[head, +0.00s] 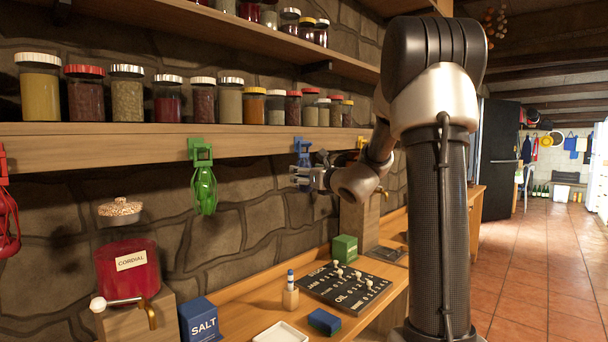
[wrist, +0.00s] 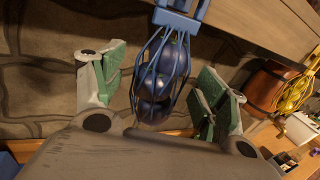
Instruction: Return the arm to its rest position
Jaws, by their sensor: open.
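My gripper (head: 300,178) is raised in front of the wall, just under the upper shelf, with my arm reaching leftward from my column. In the wrist view my gripper (wrist: 158,75) is open, its green-padded fingers spread apart.
A green cage (head: 204,190) and a red cage (head: 8,222) hang to the left; a yellow one (wrist: 295,95) hangs right. Jars line the shelf (head: 110,140). The bench holds a cordial dispenser (head: 128,272), salt box (head: 200,320), green box (head: 345,248) and pegged board (head: 335,292).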

